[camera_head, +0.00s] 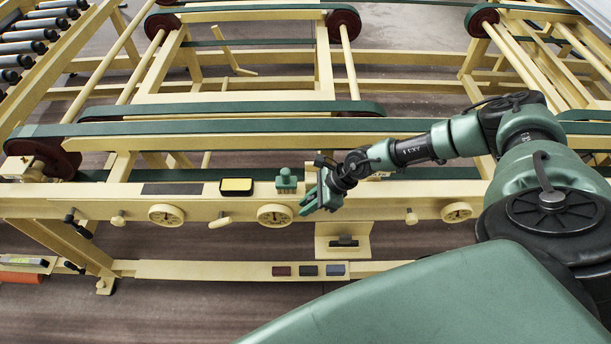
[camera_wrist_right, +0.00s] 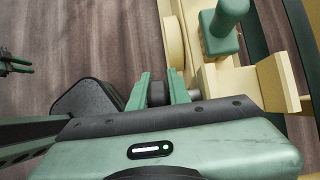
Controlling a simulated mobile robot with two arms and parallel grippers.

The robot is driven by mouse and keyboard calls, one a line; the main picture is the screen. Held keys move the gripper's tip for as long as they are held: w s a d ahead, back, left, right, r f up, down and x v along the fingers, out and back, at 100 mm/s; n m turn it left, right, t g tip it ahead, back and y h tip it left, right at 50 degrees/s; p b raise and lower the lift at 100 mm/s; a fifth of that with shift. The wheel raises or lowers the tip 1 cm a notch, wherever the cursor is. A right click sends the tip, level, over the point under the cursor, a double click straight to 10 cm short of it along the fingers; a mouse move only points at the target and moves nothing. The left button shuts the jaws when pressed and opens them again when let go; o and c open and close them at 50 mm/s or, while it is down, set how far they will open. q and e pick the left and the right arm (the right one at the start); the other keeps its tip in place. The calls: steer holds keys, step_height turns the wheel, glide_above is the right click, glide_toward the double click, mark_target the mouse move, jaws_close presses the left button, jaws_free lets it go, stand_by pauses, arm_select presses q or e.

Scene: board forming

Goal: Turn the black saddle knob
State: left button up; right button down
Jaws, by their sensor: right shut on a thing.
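My right gripper (camera_head: 308,202) is at the front face of the cream rail, just right of a round dial. It also shows in the right wrist view (camera_wrist_right: 158,88), with its two green fingers shut on a dark, rounded piece, the black saddle knob (camera_wrist_right: 157,93). Only a small part of the knob shows between the fingers; its turn angle cannot be read. In the head view the gripper covers it. A small green and black two-pronged shape at the left edge of the wrist view may be my left gripper. The head view does not show that gripper.
The cream rail (camera_head: 385,200) carries round dials (camera_head: 274,215), cream knobs (camera_head: 411,216) and a green stamp-like block (camera_head: 286,181) close to my gripper. A small shelf with a black piece (camera_head: 344,241) is below. Green belts (camera_head: 240,126) run behind. The floor in front is mostly clear.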

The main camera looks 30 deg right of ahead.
steer(key=g+h, duration=0.2)
steer(key=h, duration=0.2)
steer(key=shift+s+d+f+g+h, duration=0.15)
steer(key=shift+d+f+g+h, duration=0.15)
steer(key=shift+d+g, duration=0.1)
steer(key=shift+s+d+f+g+h+b, duration=0.1)
steer(key=shift+s+d+g+h+b, duration=0.1)
steer(key=shift+g+h+b, duration=0.35)
steer(key=shift+d+f+g+h+b, duration=0.1)
steer(key=shift+g+h+b, duration=0.1)
steer(key=shift+h, duration=0.35)
steer(key=shift+d+g+h+b, duration=0.1)
steer(key=shift+g+h, duration=0.05)
steer(key=shift+h, duration=0.35)
steer(key=shift+s+d+r+g+h+b, duration=0.35)
steer(key=shift+g+h+b, duration=0.75)
steer(key=shift+h+b, duration=0.55)
steer(key=shift+s+d+r+g+h+b, duration=0.2)
steer(key=shift+d+r+g+h+b, duration=0.15)
steer(key=shift+g+h+b, duration=1.2)
steer(key=shift+s+d+r+g+h+b, duration=0.3)
steer(key=shift+d+g+h+b, duration=0.25)
steer(key=shift+h+b, duration=1.15)
steer(key=shift+a+h+p, duration=0.1)
steer(key=shift+h+p, duration=0.3)
steer(key=shift+p, duration=0.05)
